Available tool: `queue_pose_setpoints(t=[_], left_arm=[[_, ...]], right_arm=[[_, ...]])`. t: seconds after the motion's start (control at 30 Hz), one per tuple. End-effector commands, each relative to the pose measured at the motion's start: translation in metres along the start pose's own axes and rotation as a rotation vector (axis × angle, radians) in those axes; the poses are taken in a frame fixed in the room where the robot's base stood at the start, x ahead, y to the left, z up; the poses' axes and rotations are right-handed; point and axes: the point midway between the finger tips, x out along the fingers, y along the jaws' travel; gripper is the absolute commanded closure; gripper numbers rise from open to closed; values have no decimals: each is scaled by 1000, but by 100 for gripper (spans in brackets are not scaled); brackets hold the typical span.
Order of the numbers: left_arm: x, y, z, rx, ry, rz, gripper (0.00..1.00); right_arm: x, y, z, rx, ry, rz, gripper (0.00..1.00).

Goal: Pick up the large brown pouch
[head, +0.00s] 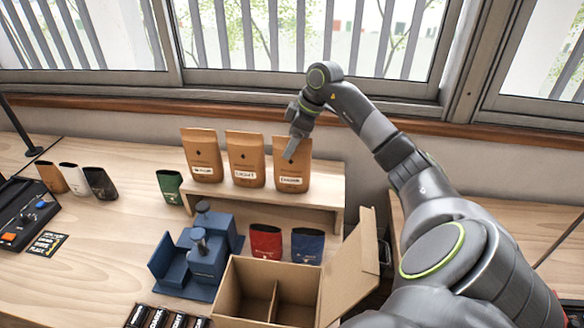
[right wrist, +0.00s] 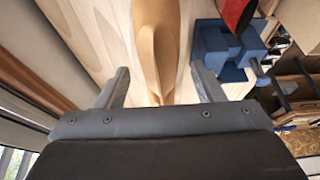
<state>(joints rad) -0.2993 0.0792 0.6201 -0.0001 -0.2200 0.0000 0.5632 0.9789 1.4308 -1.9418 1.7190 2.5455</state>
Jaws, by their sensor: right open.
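Three large brown pouches stand upright in a row on the raised wooden shelf in the head view: a left one (head: 202,155), a middle one (head: 245,160) and a right one (head: 291,177). Each has a white label. My right gripper (head: 290,153) is over the top of the right pouch, coming down from above. In the right wrist view, its two open fingers (right wrist: 160,68) stand on either side of a brown pouch (right wrist: 156,35) seen from above, with gaps on both sides. My left gripper is not in view.
A divided cardboard box (head: 233,292) stands open in front. Blue equipment (head: 208,262), red (head: 266,242) and navy (head: 307,246) pouches stand below the shelf (head: 326,190). A green pouch (head: 170,186) is left of it. Smaller brown, white and black pouches stand further left. Windows are behind.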

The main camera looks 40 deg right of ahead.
Motion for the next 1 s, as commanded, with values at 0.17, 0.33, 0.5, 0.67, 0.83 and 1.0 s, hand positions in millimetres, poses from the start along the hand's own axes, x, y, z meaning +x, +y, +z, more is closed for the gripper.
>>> queue_pose_setpoints(t=[0.17, 0.33, 0.5, 0.67, 0.83, 1.0], left_arm=[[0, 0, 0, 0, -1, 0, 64], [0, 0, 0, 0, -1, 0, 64], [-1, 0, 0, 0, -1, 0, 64], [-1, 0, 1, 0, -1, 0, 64], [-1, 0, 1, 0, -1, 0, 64], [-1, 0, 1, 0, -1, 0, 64]], right_arm=[[0, 0, 0, 0, 0, 0, 39], [2, 0, 1, 0, -1, -1, 39], [4, 0, 2, 0, -1, -1, 39], [4, 0, 2, 0, -1, -1, 39], [4, 0, 2, 0, 0, -1, 46], [4, 0, 2, 0, 0, -1, 69]])
